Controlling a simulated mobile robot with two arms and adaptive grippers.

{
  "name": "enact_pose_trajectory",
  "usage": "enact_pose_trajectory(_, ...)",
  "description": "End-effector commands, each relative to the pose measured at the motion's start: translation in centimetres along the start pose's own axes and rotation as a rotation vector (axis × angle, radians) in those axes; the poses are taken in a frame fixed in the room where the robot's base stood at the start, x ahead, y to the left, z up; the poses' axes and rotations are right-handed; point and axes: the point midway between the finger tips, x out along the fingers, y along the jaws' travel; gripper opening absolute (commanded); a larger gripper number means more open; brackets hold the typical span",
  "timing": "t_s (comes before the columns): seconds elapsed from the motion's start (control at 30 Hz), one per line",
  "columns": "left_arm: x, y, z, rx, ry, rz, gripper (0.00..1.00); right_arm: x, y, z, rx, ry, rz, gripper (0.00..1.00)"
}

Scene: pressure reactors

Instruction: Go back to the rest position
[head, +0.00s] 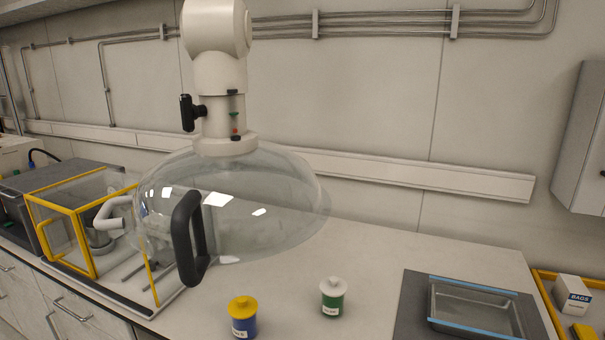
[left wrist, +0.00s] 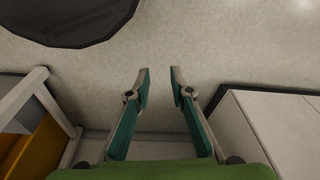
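My left gripper (left wrist: 160,74) shows in the left wrist view with its two teal-padded fingers apart. Nothing is between them; a plain grey surface lies beyond. Neither of my grippers shows in the head view, and my right gripper is in no view.
A clear extraction dome (head: 250,195) with a black handle (head: 189,237) hangs over the bench (head: 375,260). A yellow-framed enclosure (head: 75,240) stands left. A yellow-lidded jar (head: 243,318), a white-lidded green jar (head: 332,298) and a metal tray (head: 472,325) are in front.

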Motion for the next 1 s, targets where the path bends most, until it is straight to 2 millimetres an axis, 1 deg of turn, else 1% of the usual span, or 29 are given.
enact_pose_trajectory(0.03,1.8,0.1,1.9,0.002,-0.019,0.002,0.21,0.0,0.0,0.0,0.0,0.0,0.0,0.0)
enact_pose_trajectory(0.07,2.7,0.2,2.7,0.004,-0.023,0.002,0.21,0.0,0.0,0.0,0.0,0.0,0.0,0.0)
enact_pose_trajectory(0.1,3.8,0.2,4.0,0.005,-0.031,0.003,0.21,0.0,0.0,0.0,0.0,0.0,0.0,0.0)
enact_pose_trajectory(0.17,5.3,0.3,6.1,0.008,-0.043,0.004,0.21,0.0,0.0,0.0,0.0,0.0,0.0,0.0)
enact_pose_trajectory(0.2,6.3,0.4,7.5,0.01,-0.05,0.005,0.21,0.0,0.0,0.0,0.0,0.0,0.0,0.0)
enact_pose_trajectory(0.3,8.1,0.5,11.1,0.014,-0.068,0.006,0.21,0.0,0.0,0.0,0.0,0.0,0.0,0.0)
enact_pose_trajectory(0.4,9.3,0.5,14.1,0.018,-0.081,0.007,0.21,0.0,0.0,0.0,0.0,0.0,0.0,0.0)
enact_pose_trajectory(0.5,9.8,0.5,16.4,0.021,-0.09,0.008,0.21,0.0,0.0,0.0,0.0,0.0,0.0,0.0)
enact_pose_trajectory(0.6,10.1,0.5,17.7,0.023,-0.094,0.008,0.21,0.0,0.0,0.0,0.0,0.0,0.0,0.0)
enact_pose_trajectory(0.7,10.2,0.5,18.2,0.024,-0.097,0.008,0.21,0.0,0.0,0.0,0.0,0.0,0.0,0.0)
enact_pose_trajectory(1.0,10.2,0.5,18.3,0.024,-0.097,0.008,0.21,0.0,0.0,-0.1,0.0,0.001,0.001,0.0)
